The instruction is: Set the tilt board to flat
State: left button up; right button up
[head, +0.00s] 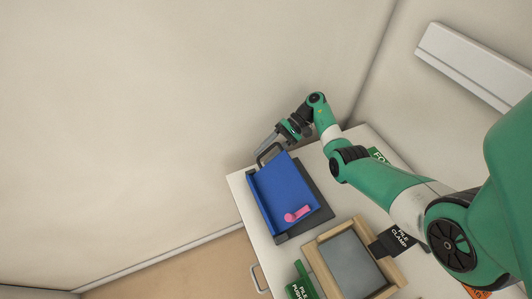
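The tilt board is a blue panel (282,190) with a raised lip, over a dark grey base (318,195) on the table's left part. The base shows along its right and lower sides; the panel looks tilted, but its exact angle is hard to judge. A pink object (298,214) lies on its lower part. A dark loop handle (264,158) stands at its upper edge. My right gripper (266,144) is just above and beside this handle; its small fingers do not show clearly whether they are open or touching it. My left gripper is not in view.
A wooden-framed grey panel (352,263) sits at the lower right, beside a black "FILE CLAMP" label (401,237). A green labelled block (302,285) stands at the bottom. My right arm crosses above the table's right side. The pale table edge (240,192) runs along the left.

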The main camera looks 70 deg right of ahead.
jog(key=v, duration=1.1)
jog(key=shift+s+d+p, duration=0.15)
jog(key=shift+s+p, duration=0.05)
jog(key=shift+p, duration=0.15)
jog(key=shift+r, duration=0.15)
